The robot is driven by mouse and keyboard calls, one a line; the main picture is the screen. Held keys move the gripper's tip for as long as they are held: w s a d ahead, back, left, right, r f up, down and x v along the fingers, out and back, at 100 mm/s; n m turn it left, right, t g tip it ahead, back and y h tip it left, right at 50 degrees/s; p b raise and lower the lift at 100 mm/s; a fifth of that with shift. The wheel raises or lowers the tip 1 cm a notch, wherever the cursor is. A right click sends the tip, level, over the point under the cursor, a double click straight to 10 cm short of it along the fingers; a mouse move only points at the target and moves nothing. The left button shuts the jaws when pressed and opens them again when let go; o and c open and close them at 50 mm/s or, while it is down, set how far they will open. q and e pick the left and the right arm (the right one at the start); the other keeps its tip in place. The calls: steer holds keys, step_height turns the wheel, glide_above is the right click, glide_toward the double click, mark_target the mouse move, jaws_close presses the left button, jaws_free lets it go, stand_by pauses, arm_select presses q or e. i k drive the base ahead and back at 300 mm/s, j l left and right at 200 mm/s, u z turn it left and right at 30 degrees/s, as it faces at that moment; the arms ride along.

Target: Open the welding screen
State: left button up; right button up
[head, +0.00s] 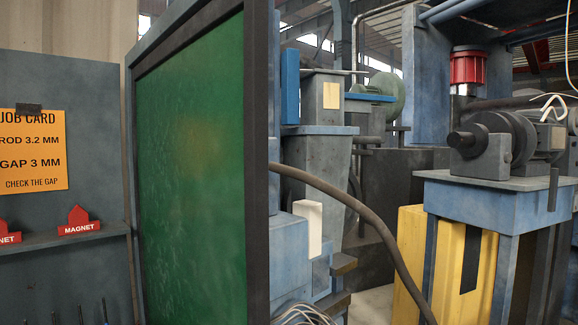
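The welding screen (190,170) is a green, slightly see-through panel in a dark frame, in the left half of the head view. It stands upright and is seen at an angle. Its near edge is a thick dark post (257,160), with the machinery showing to the right of it. The screen's lower end is cut off by the picture's bottom edge. I see no handle on it. Neither of my grippers shows in this view.
Left of the screen, a grey panel carries an orange job card (33,148) and a shelf with red magnets (80,221). Right of it stand blue machinery (323,165), a dark hose (372,222), a yellow cabinet (452,262) and a motor (510,138) on a blue stand.

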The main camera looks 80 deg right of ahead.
mark_target(200, 99)
steer(key=k+z, duration=0.1)
steer(key=z, duration=2.25)
